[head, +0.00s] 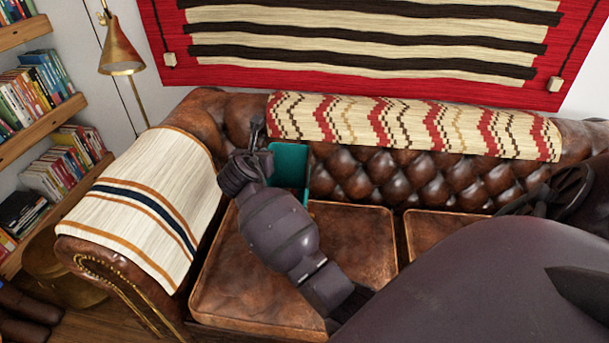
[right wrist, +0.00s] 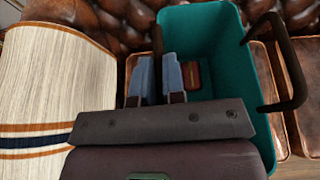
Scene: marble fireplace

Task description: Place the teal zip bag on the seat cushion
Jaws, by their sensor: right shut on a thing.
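The teal zip bag (head: 288,165) is partly hidden behind my right arm in the head view, near the sofa's backrest and above the left seat cushion (head: 352,245). My right gripper (right wrist: 158,76) is shut on the bag, seemingly at one dark handle. The right wrist view shows the bag's teal side (right wrist: 252,112), its open-looking inside and a second dark handle sticking out to the right. A small red-brown patch shows inside. Whether the bag touches the cushion is hidden. My left gripper is not seen.
The brown leather sofa has a tufted backrest (head: 365,178) with a zigzag runner (head: 400,125) on top. A striped throw (head: 150,195) covers its left arm. A second seat cushion (head: 440,228) lies to the right. A brass lamp (head: 120,55) and bookshelves (head: 40,127) stand left.

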